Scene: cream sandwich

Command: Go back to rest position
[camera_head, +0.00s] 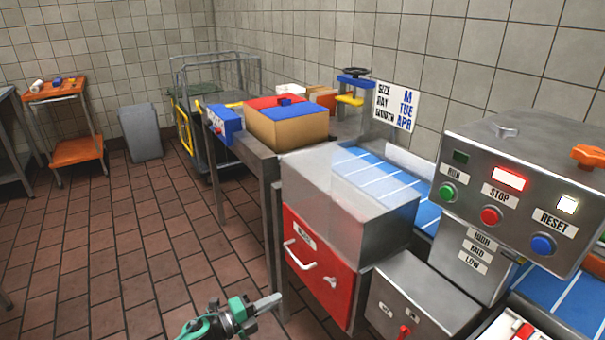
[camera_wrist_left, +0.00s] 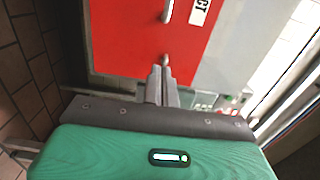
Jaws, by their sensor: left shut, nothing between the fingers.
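My left gripper (camera_head: 268,303) is low at the bottom middle of the head view, with its fingers shut and empty. It is in front of the red cabinet door (camera_head: 318,268), to the lower left of it. I cannot tell the exact gap between fingertips and door. My right gripper is in neither view.
The control box (camera_head: 500,192) with RUN, STOP and RESET buttons stands at right, beside a blue conveyor (camera_head: 375,172). A steel bench carries a cardboard box (camera_head: 288,127). A cart (camera_head: 215,90), a grey bin (camera_head: 142,132) and an orange trolley (camera_head: 77,152) are farther back. The tiled floor at left is clear.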

